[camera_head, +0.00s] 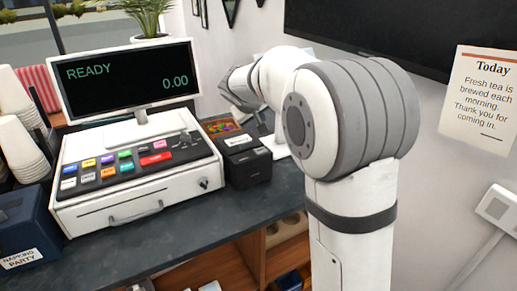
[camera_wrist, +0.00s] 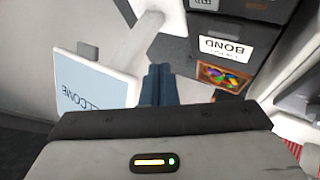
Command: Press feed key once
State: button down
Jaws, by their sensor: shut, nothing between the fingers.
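A small black printer-like box (camera_head: 247,160) with a white label on top stands on the dark counter, right of the cash register (camera_head: 140,180). I cannot make out a key marked feed in either view. The register's coloured keys are too small to read. My gripper (camera_wrist: 158,85) is shut and empty, its blue-grey fingertips together in the wrist view. In the head view it is up behind the black box, partly hidden by my arm, and appears apart from the box.
The register's screen (camera_head: 125,80) reads READY 0.00. A WELCOME display (camera_wrist: 95,88) is close left of my fingers in the wrist view. A dark block with a BOND label (camera_wrist: 226,48) and a colourful tray (camera_wrist: 222,77) are to their right. A napkin box (camera_head: 27,228) and cups stand left.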

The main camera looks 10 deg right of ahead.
jog(key=b, duration=0.5)
send_over(260, 152)
notch_tip(260, 152, down, 8)
jog(key=shift+r, duration=0.15)
jog(key=shift+f+b, duration=0.6)
jog(key=shift+b, duration=0.05)
jog(key=shift+f, duration=0.15)
dwell(1.3)
jog(key=shift+f+b, duration=0.3)
jog(key=shift+b, duration=0.35)
jog(key=shift+f+b, duration=0.4)
jog(key=shift+b, duration=0.15)
dwell(0.4)
jog(key=shift+r, duration=0.15)
jog(key=shift+r+p, duration=0.45)
jog(key=shift+r, duration=0.25)
jog(key=shift+w+r, duration=0.1)
jog(key=shift+r, duration=0.05)
